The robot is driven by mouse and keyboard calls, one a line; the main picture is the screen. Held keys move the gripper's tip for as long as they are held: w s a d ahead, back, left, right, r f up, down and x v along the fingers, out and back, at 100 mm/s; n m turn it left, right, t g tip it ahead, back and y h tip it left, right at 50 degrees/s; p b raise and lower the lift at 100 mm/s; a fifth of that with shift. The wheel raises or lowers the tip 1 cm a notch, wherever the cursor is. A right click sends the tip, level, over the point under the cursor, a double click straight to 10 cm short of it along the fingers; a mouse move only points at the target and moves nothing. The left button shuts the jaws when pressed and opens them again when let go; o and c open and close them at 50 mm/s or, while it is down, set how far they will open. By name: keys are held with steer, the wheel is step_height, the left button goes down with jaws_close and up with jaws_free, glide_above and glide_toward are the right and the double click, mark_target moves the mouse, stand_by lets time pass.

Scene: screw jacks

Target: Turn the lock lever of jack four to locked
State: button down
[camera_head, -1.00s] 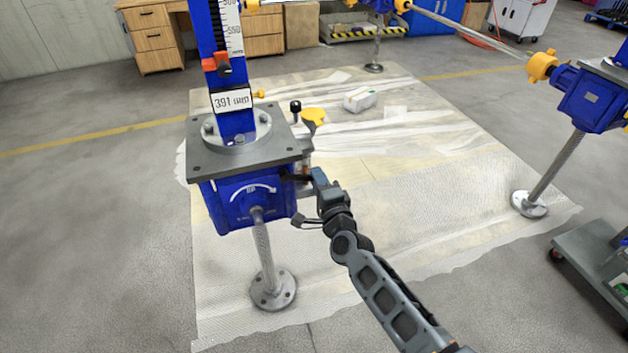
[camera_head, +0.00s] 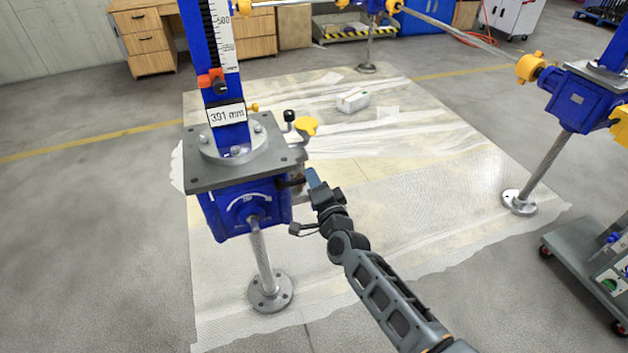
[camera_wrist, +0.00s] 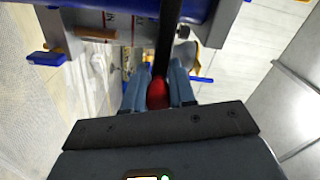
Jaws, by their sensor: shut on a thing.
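The lever's dark bar (camera_wrist: 165,45) runs from the knob up toward the jack's blue body (camera_wrist: 130,8). The lever is hidden or too small to make out in the head view. Red lettering beside it is only partly visible.
A black knob (camera_head: 289,115) and a yellow knob (camera_head: 306,126) stand by the plate's right corner, above my gripper. Another blue jack (camera_head: 580,98) stands at right, with a grey cart (camera_head: 590,262) nearby.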

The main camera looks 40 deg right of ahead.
steer(key=shift+a+f, duration=0.2)
steer(key=shift+f, duration=0.05)
steer(key=c, duration=1.3)
jaws_free()
steer(key=o, duration=0.3)
steer(key=shift+d+r, duration=0.1)
steer(key=shift+r, duration=0.05)
steer(key=shift+p+v, duration=0.35)
steer(key=shift+v, duration=3.6)
